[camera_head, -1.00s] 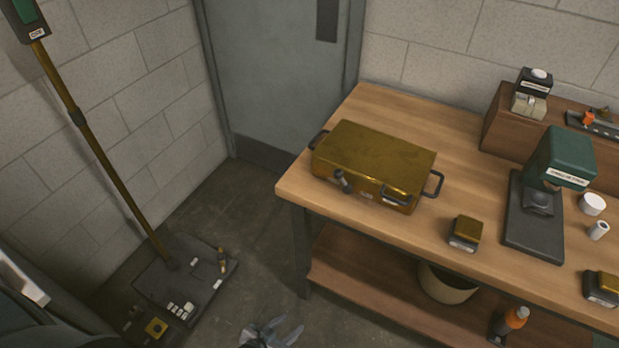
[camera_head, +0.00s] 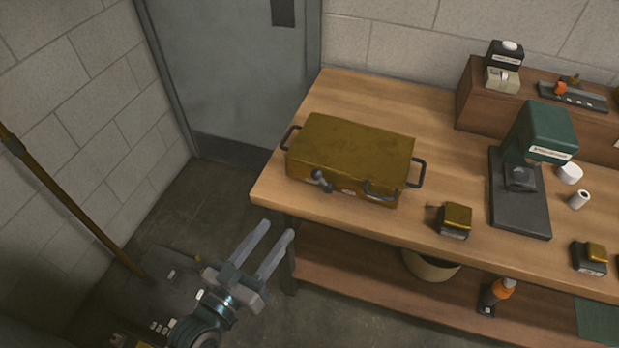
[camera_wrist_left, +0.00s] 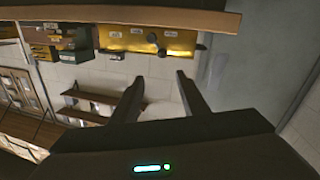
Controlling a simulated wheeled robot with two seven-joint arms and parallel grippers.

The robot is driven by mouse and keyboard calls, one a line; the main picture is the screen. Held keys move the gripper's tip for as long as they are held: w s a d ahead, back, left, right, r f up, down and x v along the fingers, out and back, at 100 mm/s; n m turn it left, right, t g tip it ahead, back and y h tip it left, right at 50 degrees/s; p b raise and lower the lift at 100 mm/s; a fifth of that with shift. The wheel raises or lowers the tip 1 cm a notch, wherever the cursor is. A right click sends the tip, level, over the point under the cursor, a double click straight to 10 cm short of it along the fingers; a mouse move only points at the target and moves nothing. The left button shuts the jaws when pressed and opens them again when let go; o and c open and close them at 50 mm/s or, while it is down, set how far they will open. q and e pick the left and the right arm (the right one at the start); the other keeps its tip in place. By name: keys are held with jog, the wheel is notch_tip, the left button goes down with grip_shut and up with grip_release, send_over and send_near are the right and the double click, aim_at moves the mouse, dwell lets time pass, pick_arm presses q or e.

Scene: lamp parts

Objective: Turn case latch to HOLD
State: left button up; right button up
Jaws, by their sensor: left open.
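The brass-coloured case (camera_head: 350,146) sits closed on the wooden bench near its left end, with a black handle at each end. Its dark latch (camera_head: 322,181) sticks out from the front face, left of the middle. I cannot read which position it points to. The case front (camera_wrist_left: 185,42) and the dark latch (camera_wrist_left: 156,44) also show at the top of the left wrist view. My left gripper (camera_head: 277,230) is open and empty. It is in front of the bench's left corner, apart from the case and pointing up towards it. My right gripper is not seen.
The bench top (camera_head: 285,192) has a thin free strip before the case. A small brass-topped block (camera_head: 456,218) and a green press (camera_head: 540,135) stand to the right. Below is a shelf (camera_head: 385,288) with a bin and an orange-topped bottle (camera_head: 497,295). A grey door (camera_head: 235,80) is behind.

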pick_arm(q)
jog(key=shift+w, duration=0.6)
jog(key=p, duration=0.2)
send_near(316, 177)
jog(key=p+x, duration=0.2)
jog(key=x, duration=0.6)
jog(key=shift+w+d, duration=0.1)
jog(key=shift+w, duration=0.15)
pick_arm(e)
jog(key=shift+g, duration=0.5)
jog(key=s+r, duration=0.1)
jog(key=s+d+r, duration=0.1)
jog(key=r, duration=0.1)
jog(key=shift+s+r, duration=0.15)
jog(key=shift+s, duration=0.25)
pick_arm(q)
grip_shut()
